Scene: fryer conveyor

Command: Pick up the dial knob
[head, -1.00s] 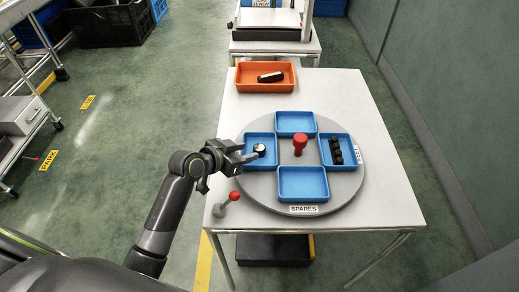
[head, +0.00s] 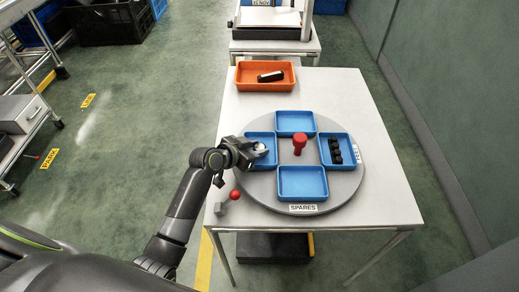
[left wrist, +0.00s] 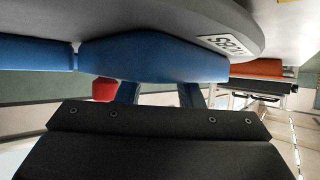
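The dial knob (head: 261,147), small with a pale top, sits in the left blue tray (head: 268,162) of the round grey turntable. My left gripper (head: 258,151) is over that tray at the knob and partly covers it. In the left wrist view its two fingers (left wrist: 160,94) stand apart, with the blue tray wall (left wrist: 150,58) beyond them. The knob cannot be made out there, and contact with it cannot be told. My right gripper is not in view.
A red handle (head: 299,143) stands at the turntable's centre. Dark round pieces (head: 336,150) fill the right tray; the back tray (head: 295,123) and front tray (head: 302,183) are empty. A red-balled lever (head: 234,194) stands near my arm. An orange bin (head: 247,77) sits behind.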

